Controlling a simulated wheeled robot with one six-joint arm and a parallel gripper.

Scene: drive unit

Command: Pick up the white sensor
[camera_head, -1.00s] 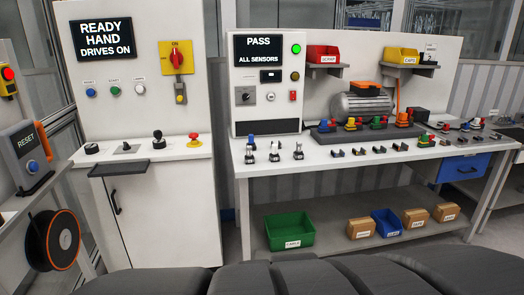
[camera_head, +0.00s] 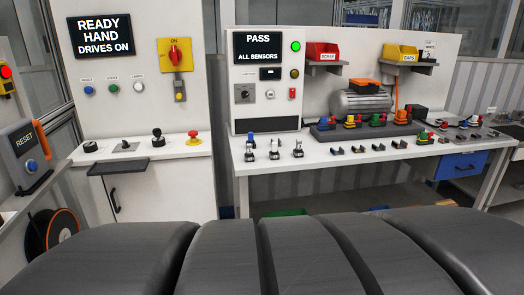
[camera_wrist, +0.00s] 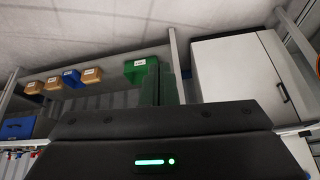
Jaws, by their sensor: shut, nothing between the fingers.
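Several small sensors stand in a row near the front left of the white bench in the head view. One has a blue top (camera_head: 250,149); two beside it, one in the middle (camera_head: 274,150) and one at the right (camera_head: 298,149), look pale or metallic. Which one is the white sensor is too small to tell. My gripper (camera_wrist: 160,86) shows in the wrist view, shut and empty. It points toward the area under the bench, with no sensor near its fingers. The gripper is not visible in the head view.
The bench (camera_head: 330,165) also holds a motor (camera_head: 362,104) and several coloured parts behind the sensors. A test panel (camera_head: 266,80) stands behind the sensors. A control cabinet (camera_head: 150,185) is at left. A green bin (camera_wrist: 136,70) and small boxes are on the lower shelf.

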